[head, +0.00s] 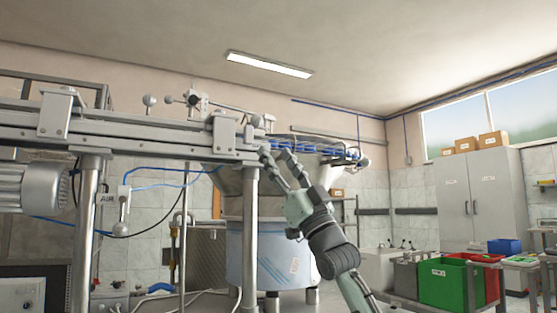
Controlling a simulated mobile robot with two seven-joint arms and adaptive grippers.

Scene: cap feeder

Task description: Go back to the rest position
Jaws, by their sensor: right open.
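My right gripper (279,159) is raised in the middle of the head view, at the end of my right arm, which comes up from the lower right. Its fingers are spread and point up and to the left, near the right end of the steel conveyor (130,143). I see nothing between the fingers. I cannot tell whether the fingertips touch the machine. My left gripper is not in view. The cap feeder's round drum (268,255) stands behind my right arm and is partly hidden by it.
The conveyor's steel legs (85,230) and hanging hoses stand at left. A green crate (440,283) and a red crate (492,283) sit on a low cart at the lower right. A grey cabinet (475,200) stands behind.

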